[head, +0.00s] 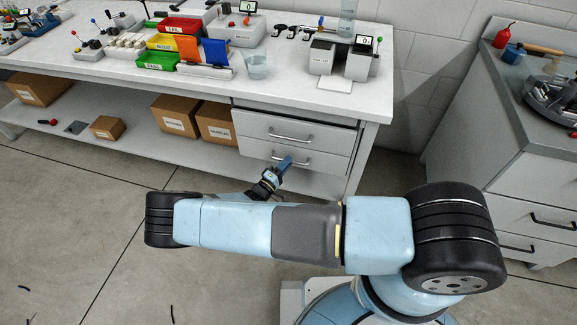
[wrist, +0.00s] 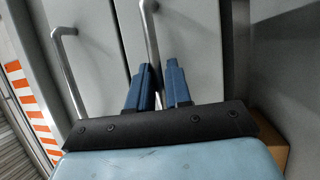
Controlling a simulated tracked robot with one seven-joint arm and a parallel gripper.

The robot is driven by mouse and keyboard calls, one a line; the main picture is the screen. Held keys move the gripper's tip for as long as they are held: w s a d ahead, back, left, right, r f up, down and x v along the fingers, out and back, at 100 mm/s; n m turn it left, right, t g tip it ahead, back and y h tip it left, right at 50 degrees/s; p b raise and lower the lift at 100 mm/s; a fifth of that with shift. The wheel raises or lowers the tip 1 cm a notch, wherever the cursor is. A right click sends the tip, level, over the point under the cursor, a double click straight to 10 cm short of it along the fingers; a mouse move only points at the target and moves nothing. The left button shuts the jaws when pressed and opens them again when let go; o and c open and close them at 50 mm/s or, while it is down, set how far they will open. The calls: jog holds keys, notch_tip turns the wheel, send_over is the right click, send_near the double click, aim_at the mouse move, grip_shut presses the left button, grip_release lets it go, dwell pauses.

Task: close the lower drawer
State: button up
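The lower drawer (head: 262,150) is a light grey front under the upper drawer (head: 255,124) at the right end of the bench. Its bar handle (head: 300,161) is partly hidden by my gripper (head: 286,163), which is at that handle in the head view. In the wrist view the lower handle (wrist: 149,30) runs down to the two blue fingers of my gripper (wrist: 160,82). The fingers stand slightly apart with the bar seemingly between them; whether they press on it is not clear. How far the lower drawer stands out is hard to tell.
The upper handle (wrist: 66,75) is left of my fingers in the wrist view. Cardboard boxes (head: 216,124) stand on the shelf left of the drawers. A second grey cabinet (head: 510,180) stands at right. Open floor (head: 80,230) lies in front of the bench.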

jog(key=o, duration=0.4)
jog(key=shift+c, duration=0.2)
jog(key=shift+s, duration=0.1)
jog(key=v, duration=1.3)
jog(key=shift+s+a, duration=0.15)
jog(key=shift+a, duration=0.1)
